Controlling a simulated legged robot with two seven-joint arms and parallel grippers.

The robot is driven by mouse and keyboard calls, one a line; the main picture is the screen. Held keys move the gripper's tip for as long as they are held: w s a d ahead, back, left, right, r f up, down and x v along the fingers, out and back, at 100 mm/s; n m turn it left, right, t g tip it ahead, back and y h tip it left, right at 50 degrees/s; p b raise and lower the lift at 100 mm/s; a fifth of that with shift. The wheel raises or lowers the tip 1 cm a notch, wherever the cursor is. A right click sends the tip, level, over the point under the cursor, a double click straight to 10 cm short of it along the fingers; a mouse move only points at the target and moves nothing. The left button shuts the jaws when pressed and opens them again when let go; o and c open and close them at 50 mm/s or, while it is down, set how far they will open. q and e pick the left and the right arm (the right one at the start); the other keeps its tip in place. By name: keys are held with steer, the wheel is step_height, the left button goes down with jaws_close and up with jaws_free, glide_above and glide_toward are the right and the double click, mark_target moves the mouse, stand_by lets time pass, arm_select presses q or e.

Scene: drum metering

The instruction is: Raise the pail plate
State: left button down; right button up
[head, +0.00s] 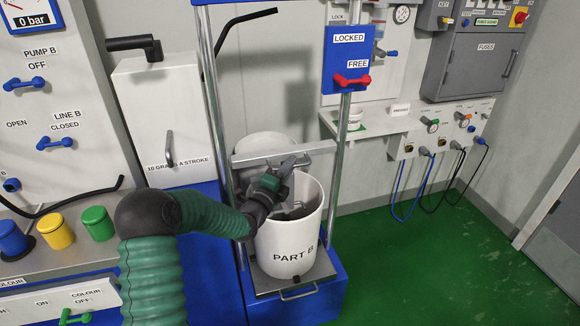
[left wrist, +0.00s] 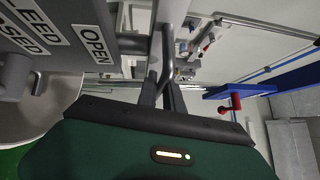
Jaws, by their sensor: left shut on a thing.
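The white pail marked PART B (head: 293,247) stands upright between two steel posts. A grey crossbar (head: 318,148) spans the posts above the pail's mouth. Grey metal parts (head: 297,211) show inside the pail; the plate itself is mostly hidden by my arm and the rim. My left gripper (head: 284,170) is at the crossbar, over the pail's mouth. In the left wrist view its fingers (left wrist: 163,95) are shut on a grey bent handle (left wrist: 167,45). A red lever (head: 352,80) lies level beside the FREE label on the blue block. My right gripper is not in view.
A blue base with a pull handle (head: 298,292) sits under the pail. A white box (head: 160,120) stands left, and yellow and green cups (head: 97,223) sit on the left bench. A wall shelf (head: 372,123) is at right. The green floor (head: 440,250) at right is clear.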

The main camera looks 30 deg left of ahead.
arm_select(q)
steer(key=shift+d, duration=0.25)
stand_by(0.7)
steer(key=shift+r, duration=0.3)
step_height(320, 180, up, 36)
steer(key=p, duration=1.2)
steer(key=shift+f, duration=0.15)
steer(key=shift+a, duration=0.1)
steer(key=c, duration=1.7)
jaws_free()
steer(key=shift+o, duration=1)
steer(key=shift+f, duration=0.1)
